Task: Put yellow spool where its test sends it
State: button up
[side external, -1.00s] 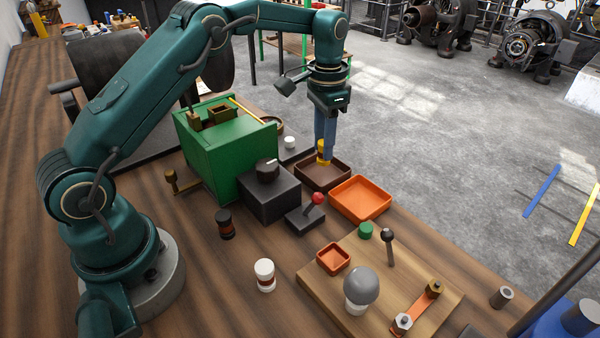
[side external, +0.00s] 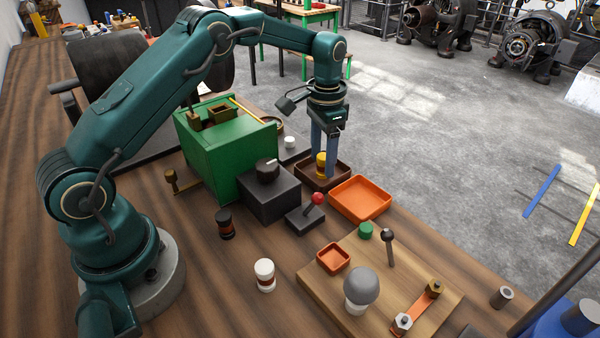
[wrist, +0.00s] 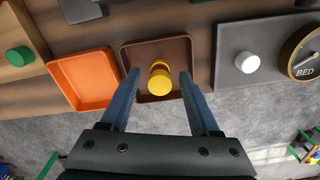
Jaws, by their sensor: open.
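The yellow spool (side external: 321,165) stands in the brown tray (side external: 342,178), and it also shows in the wrist view (wrist: 160,80). My gripper (side external: 323,172) is open, with its two blue fingers reaching down on either side of the spool. In the wrist view my gripper (wrist: 160,75) shows a gap between each finger and the spool. The orange tray (side external: 360,199) sits right beside the brown tray; it also shows in the wrist view (wrist: 85,78).
A green box (side external: 225,150) and a dark box with a knob (side external: 268,190) stand left of the trays. A red-knobbed lever (side external: 312,207) is in front. A black spool (side external: 225,223) and a white spool (side external: 264,275) stand on the bench. A wooden board (side external: 385,295) carries a lamp and lever.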

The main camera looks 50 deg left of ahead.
aim_at(323, 156)
notch_tip(323, 156, up, 6)
jog(key=shift+r, duration=1.05)
jog(key=s+d+r+n+t, duration=0.1)
jog(key=s+d+r+t, duration=0.2)
jog(key=s+r, duration=0.7)
jog(key=s+f+n+t, duration=0.1)
jog(key=s+f, duration=0.1)
jog(key=s, duration=0.4)
jog(key=s+d+f+n+t, duration=0.1)
jog(key=s+f, duration=0.2)
jog(key=s, duration=0.4)
jog(key=shift+d+t, duration=0.3)
